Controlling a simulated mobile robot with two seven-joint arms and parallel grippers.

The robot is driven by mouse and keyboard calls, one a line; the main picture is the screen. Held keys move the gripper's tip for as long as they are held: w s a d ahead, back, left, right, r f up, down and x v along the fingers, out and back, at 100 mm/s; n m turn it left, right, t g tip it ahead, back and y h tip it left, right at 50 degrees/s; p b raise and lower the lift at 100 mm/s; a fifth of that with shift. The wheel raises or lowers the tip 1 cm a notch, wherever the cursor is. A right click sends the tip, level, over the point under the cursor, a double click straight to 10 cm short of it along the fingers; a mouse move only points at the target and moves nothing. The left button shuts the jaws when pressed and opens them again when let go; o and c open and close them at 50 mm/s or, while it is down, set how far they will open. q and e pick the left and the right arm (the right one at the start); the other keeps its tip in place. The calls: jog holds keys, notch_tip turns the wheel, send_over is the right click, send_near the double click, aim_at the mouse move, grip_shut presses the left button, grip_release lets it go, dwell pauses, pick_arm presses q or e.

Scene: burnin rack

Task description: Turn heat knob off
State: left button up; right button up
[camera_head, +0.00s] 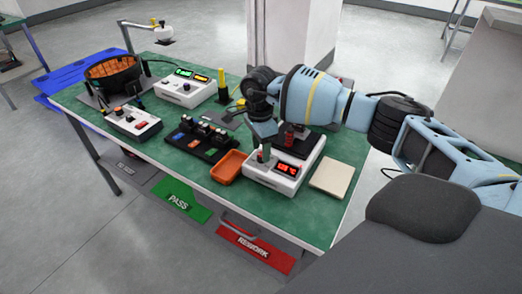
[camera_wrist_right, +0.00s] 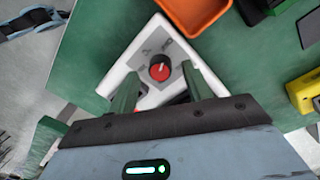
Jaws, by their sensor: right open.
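The heat knob (camera_wrist_right: 159,70) is red with a dark rim, on the white panel of a control unit (camera_wrist_right: 117,75). In the head view this white unit (camera_head: 262,178) stands at the front right of the green bench, with a red-lit display (camera_head: 287,168). My right gripper (camera_head: 265,153) points down over the unit's left part and hides the knob there. In the right wrist view its green fingers (camera_wrist_right: 159,76) are open, one on each side of the knob. I cannot tell whether they touch it. My left gripper is not in view.
An orange tray (camera_head: 228,167) sits just left of the unit, and a beige pad (camera_head: 332,178) lies to its right. A black rack (camera_head: 200,143) with small parts and another white unit (camera_head: 185,90) stand farther left. Red REWORK (camera_head: 254,250) and green PASS (camera_head: 180,198) areas lie below the bench's front edge.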

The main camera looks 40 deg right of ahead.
aim_at(260, 153)
notch_tip(260, 153, up, 6)
jog(key=shift+w+r, duration=0.15)
dwell(0.6)
